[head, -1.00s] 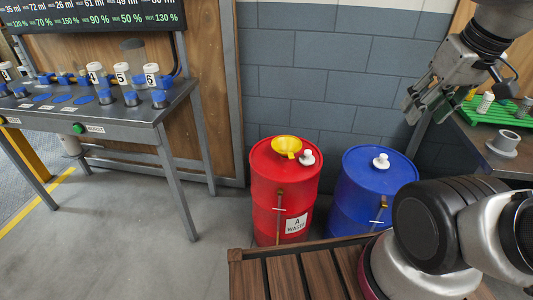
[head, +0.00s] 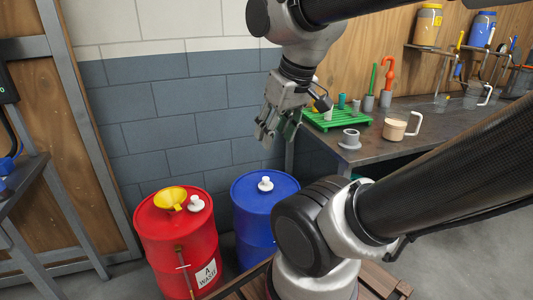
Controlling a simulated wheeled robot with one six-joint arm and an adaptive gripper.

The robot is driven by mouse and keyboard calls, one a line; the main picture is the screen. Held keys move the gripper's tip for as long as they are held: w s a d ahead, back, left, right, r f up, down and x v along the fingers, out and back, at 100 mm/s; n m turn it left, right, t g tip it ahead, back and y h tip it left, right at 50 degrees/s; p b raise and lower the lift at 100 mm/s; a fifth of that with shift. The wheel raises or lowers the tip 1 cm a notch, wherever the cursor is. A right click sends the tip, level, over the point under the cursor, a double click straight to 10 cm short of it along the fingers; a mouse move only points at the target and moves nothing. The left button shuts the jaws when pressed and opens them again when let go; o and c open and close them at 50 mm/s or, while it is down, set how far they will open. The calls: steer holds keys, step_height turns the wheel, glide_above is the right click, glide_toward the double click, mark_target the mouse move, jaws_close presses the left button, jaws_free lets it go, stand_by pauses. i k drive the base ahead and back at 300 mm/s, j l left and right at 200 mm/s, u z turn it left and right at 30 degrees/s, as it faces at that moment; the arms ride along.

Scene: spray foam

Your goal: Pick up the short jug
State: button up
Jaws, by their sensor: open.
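A short, wide clear jug (head: 397,126) with a pale handle and beige contents stands upright on the dark worktop (head: 440,128) at right in the head view. Another clear jug (head: 474,97) with a handle stands farther back on the same worktop; which of the two is the shorter is hard to tell. My gripper (head: 277,132) hangs fingers down in the air, left of the worktop and well apart from both jugs. It is open, and nothing shows between its fingers.
A green rack (head: 325,122), a grey flanged cylinder (head: 350,138) and upright tools stand near the jugs. Shelves behind hold a yellow container (head: 428,25) and a blue container (head: 481,30). A red drum (head: 178,240) and a blue drum (head: 258,208) stand below left.

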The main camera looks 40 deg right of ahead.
mark_target(398, 115)
steer(key=z, duration=2)
